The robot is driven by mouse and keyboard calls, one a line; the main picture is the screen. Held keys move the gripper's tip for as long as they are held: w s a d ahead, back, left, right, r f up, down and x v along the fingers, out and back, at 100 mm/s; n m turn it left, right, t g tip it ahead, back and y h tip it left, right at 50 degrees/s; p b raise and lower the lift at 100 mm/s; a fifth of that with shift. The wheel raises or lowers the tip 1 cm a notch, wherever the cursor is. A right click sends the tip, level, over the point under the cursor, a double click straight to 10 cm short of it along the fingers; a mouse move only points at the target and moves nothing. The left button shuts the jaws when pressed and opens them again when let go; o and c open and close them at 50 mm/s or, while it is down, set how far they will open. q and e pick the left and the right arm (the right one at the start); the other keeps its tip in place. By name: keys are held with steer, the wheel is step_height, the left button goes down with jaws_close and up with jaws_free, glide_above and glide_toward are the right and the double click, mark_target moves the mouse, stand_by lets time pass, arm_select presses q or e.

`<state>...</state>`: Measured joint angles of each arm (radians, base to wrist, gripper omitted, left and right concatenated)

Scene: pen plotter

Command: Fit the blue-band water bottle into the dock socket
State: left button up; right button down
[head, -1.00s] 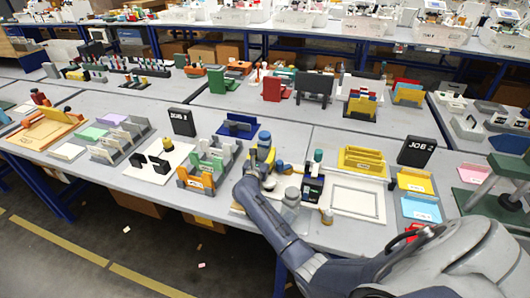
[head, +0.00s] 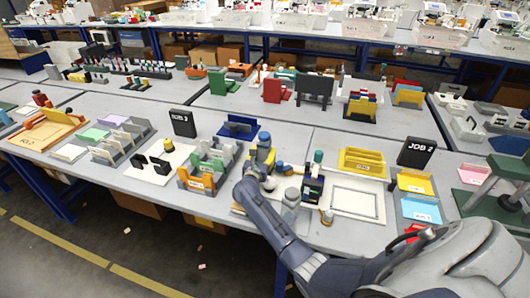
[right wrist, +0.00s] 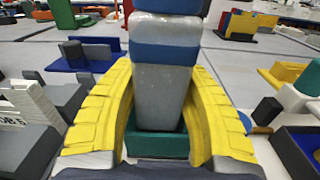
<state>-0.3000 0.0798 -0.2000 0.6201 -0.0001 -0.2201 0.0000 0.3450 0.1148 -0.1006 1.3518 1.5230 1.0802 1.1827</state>
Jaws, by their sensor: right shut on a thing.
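The blue-band water bottle (right wrist: 163,85) is upright in the right wrist view, with a grey body, a blue band and a blue upper part cut by the top edge. My right gripper (right wrist: 160,112) has its yellow fingers on either side of the body, shut on it. The green dock socket (right wrist: 160,146) is directly below, and its near wall hides the bottle's bottom end. I cannot tell how deep the bottle sits. In the head view the bottle's blue top (head: 264,138) shows above my right gripper (head: 262,158). My left gripper is not in view.
A black device (head: 313,187) and a clear-grey bottle-like thing (head: 291,198) stand close to the right of the gripper. Green and grey racks (head: 212,160) stand to its left, and a blue holder (head: 239,126) behind. A white framed board (head: 357,202) lies further right.

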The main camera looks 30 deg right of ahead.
mark_target(263, 161)
steer(key=c, duration=0.7)
jaws_free()
steer(key=f, duration=0.2)
steer(key=s+f, duration=0.1)
steer(key=shift+a+f+n, duration=0.25)
steer(key=shift+f+n, duration=0.05)
steer(key=shift+s+a, duration=0.2)
steer(key=shift+a, duration=0.35)
steer(key=s+a+r, duration=0.1)
steer(key=a, duration=0.1)
steer(key=s+a+r, duration=0.1)
steer(key=shift+s+a, duration=0.35)
steer(key=shift+s, duration=0.05)
steer(key=shift+s+a+r, duration=0.4)
steer(key=shift+s+a, duration=0.05)
steer(key=shift+a, duration=0.05)
steer(key=shift+s+r, duration=0.15)
